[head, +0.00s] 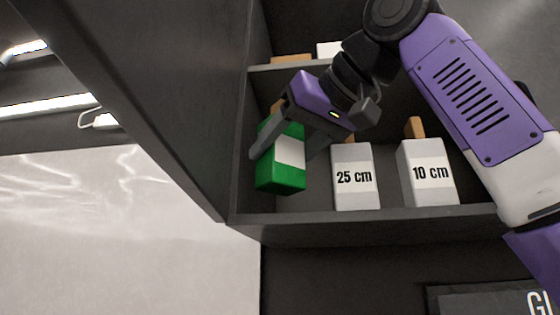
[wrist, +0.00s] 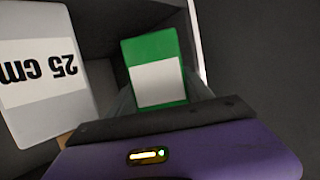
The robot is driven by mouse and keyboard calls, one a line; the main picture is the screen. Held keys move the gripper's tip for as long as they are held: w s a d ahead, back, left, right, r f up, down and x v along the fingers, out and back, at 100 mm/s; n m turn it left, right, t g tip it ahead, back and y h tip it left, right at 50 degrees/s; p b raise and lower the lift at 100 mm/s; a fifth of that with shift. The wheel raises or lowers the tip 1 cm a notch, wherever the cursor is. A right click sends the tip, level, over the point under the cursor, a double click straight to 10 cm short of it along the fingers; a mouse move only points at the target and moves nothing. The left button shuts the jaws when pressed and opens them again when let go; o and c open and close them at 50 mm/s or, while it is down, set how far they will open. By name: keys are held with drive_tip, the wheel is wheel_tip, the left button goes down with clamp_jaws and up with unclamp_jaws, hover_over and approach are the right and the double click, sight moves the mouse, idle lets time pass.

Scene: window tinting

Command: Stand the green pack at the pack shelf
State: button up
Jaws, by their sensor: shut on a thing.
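The green pack (head: 281,176) with a blank white label is held upright, slightly tilted, at the left end of the pack shelf (head: 330,228). My gripper (head: 284,152) is shut on it, with one finger on each side. In the head view the pack's bottom appears a little above the shelf's front edge; whether it touches the shelf floor I cannot tell. In the wrist view the green pack (wrist: 155,50) shows upside down between the fingers, which are mostly hidden by the gripper body.
A white box marked "25 cm" (head: 354,178) stands on the shelf right of the green pack, with a gap between. A white box marked "10 cm" (head: 427,174) stands farther right. The left side wall (head: 242,165) is close. An upper shelf board (head: 262,67) lies above.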

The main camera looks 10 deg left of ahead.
sight(291, 164)
drive_tip(key=shift+w+a, duration=0.15)
drive_tip(key=shift+w, duration=0.05)
drive_tip(key=shift+f, duration=1.8)
drive_tip(key=shift+f, duration=0.15)
drive_tip(key=o, duration=1.2)
